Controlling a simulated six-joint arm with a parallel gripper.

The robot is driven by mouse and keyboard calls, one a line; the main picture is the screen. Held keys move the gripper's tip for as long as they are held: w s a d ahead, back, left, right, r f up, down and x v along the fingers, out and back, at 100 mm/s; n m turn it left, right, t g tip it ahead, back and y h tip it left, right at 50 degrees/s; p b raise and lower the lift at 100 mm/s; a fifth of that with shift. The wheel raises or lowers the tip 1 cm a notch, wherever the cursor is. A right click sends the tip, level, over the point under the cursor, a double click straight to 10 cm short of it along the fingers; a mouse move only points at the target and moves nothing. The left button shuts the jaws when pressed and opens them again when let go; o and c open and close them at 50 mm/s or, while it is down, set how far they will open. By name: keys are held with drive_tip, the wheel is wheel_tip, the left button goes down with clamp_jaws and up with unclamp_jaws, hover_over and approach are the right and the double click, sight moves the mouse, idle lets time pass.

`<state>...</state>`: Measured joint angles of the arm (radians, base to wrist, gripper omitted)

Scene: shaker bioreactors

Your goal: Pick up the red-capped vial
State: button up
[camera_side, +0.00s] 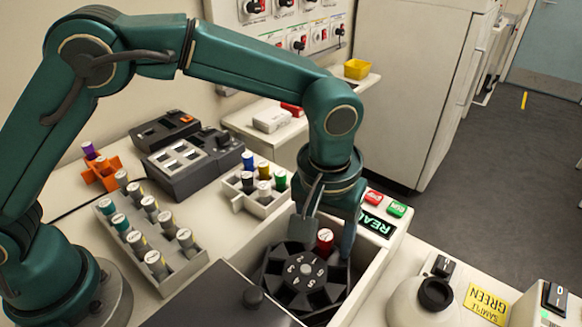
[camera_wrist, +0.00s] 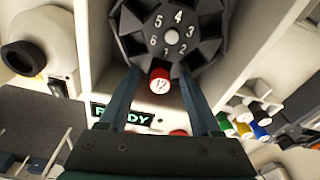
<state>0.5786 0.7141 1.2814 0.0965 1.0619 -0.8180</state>
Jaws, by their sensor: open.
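The red-capped vial (camera_side: 325,240) stands in a slot at the edge of the dark numbered rotor (camera_side: 304,271), inside the pale machine's well. In the wrist view its red cap (camera_wrist: 160,76) shows a white top marked 12, beside the rotor (camera_wrist: 170,37). My gripper (camera_side: 325,237) is open and points down over the well. In the wrist view its two fingers (camera_wrist: 160,71) lie on either side of the red cap, with a visible gap on both sides. The vial's body is hidden below the cap.
A green READY display (camera_side: 376,222) and red and green buttons sit beside the well. A dark lid (camera_side: 215,300) is at the front. A rack of grey- and teal-capped vials (camera_side: 185,262) and a small rack of coloured vials (camera_side: 262,203) stand left.

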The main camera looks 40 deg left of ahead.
sight(328, 233)
drive_tip(key=shift+f, duration=0.1)
clamp_jaws()
idle(0.3)
drive_tip(key=shift+r, duration=0.4)
wheel_tip(328, 233, up, 3)
drive_tip(key=shift+r, duration=0.1)
drive_tip(key=w+a+r, duration=0.1)
drive_tip(key=a+r, duration=0.6)
drive_tip(key=a, duration=0.4)
drive_tip(key=shift+a, duration=0.35)
drive_tip(key=shift+w, duration=0.15)
